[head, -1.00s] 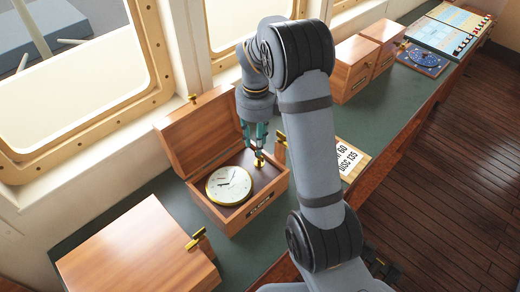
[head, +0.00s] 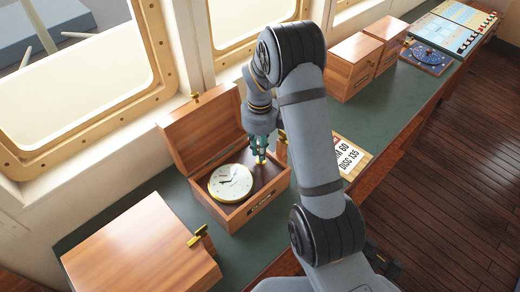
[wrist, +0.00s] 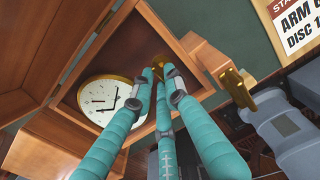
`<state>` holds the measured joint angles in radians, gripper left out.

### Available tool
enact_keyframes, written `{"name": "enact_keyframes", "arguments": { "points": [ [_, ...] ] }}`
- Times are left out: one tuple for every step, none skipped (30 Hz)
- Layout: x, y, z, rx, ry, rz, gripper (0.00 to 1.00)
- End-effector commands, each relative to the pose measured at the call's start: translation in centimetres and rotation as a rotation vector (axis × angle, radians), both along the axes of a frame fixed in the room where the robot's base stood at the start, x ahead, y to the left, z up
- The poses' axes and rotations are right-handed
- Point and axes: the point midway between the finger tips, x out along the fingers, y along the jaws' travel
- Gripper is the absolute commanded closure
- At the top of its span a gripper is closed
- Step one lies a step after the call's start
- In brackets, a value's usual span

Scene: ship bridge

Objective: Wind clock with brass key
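The clock (head: 231,182) has a white face and brass rim and lies face up in an open wooden box (head: 238,218). It also shows in the wrist view (wrist: 104,98). A small brass piece, which looks like the key (wrist: 160,60), is in the box beside the clock. My gripper (head: 260,158) points down into the box with its teal fingertips at this brass piece. In the wrist view the fingertips (wrist: 158,73) are close together at the brass and partly hide it. I cannot tell whether they are gripping it.
The box's lid (head: 200,127) stands open toward the window. A closed wooden box (head: 135,250) is at front left. Two more boxes (head: 353,68), a sign (head: 350,156) and a blue disc (head: 428,57) are farther right.

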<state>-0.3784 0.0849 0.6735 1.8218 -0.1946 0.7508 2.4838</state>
Motion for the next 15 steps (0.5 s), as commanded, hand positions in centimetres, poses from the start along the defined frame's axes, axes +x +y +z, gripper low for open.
{"name": "enact_keyframes", "arguments": {
  "points": [
    [0.00,0.00,0.01,0.000,0.000,0.000,0.91],
    [0.00,0.00,0.01,0.000,0.000,0.000,0.92],
    [0.00,0.00,0.01,0.000,0.000,0.000,0.95],
    [0.00,0.00,0.01,0.000,0.000,0.000,0.96],
    [0.00,0.00,0.01,0.000,0.000,0.000,0.98],
    [0.01,-0.01,0.01,0.000,0.000,0.000,1.00],
    [0.01,-0.01,0.01,0.000,0.000,0.000,1.00],
    [0.01,-0.01,0.02,0.000,0.000,0.000,1.00],
    [0.01,-0.01,0.02,0.000,0.000,0.000,1.00],
    [0.01,-0.01,0.02,0.000,0.000,0.000,1.00],
    [0.01,-0.01,0.02,0.000,0.000,0.000,1.00],
    [0.01,-0.01,0.02,0.000,0.000,0.000,1.00],
    [0.01,-0.01,0.02,0.000,0.000,0.000,1.00],
    [0.01,-0.01,0.02,0.000,0.000,0.000,1.00],
    [0.01,-0.01,0.02,0.000,0.000,0.000,1.00]
  ]
}}
